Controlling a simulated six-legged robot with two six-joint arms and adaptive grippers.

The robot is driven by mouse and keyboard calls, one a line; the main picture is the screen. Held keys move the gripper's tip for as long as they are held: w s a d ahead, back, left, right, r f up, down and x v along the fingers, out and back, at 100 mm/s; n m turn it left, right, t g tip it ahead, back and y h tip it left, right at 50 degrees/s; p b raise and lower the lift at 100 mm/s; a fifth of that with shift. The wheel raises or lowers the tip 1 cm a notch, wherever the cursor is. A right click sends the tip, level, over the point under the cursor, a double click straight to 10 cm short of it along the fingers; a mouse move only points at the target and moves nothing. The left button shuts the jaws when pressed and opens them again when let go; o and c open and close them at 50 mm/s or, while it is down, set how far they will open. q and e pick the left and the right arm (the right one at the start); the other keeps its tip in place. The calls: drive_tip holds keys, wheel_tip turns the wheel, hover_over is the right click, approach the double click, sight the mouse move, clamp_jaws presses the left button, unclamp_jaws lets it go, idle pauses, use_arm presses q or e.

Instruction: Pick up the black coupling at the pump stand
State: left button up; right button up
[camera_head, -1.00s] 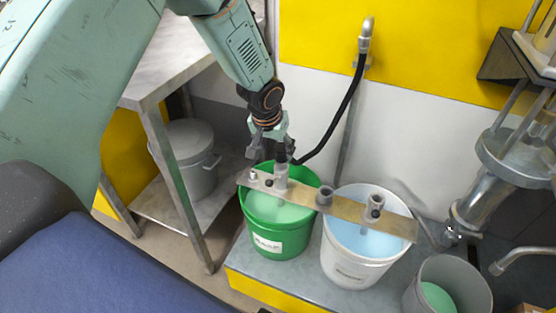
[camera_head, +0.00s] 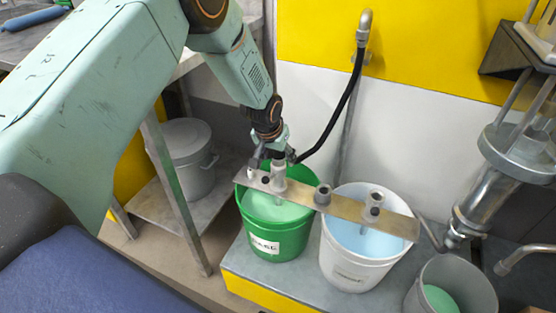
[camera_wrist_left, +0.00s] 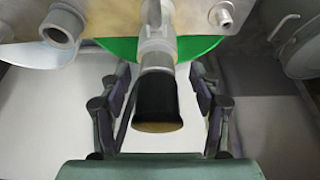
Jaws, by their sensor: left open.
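The black coupling (camera_wrist_left: 158,100) shows in the left wrist view as a dark cylinder with a tan end face, joined to a grey fitting (camera_wrist_left: 156,45). My left gripper (camera_wrist_left: 159,85) is open, with one finger on each side of the coupling and gaps between. In the head view my left gripper (camera_head: 273,158) is at the grey fitting (camera_head: 279,177) on the metal bar, above the green bucket; it mostly hides the coupling there. The black hose (camera_head: 340,112) runs from beside the gripper up to a wall pipe. My right gripper is not in view.
The metal bar (camera_head: 345,207) lies across the green bucket (camera_head: 275,240) and the white bucket (camera_head: 355,262). A grey bucket (camera_head: 455,275) and pump (camera_head: 490,185) stand at right. A metal table leg (camera_head: 175,190) is at left.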

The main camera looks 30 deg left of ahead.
use_arm(q)
drive_tip(key=shift+d+r, duration=0.15)
drive_tip(key=shift+d, duration=0.05)
drive_tip(key=shift+c, duration=0.2)
drive_tip(key=shift+a, duration=0.1)
drive_tip(key=c, duration=0.5)
clamp_jaws()
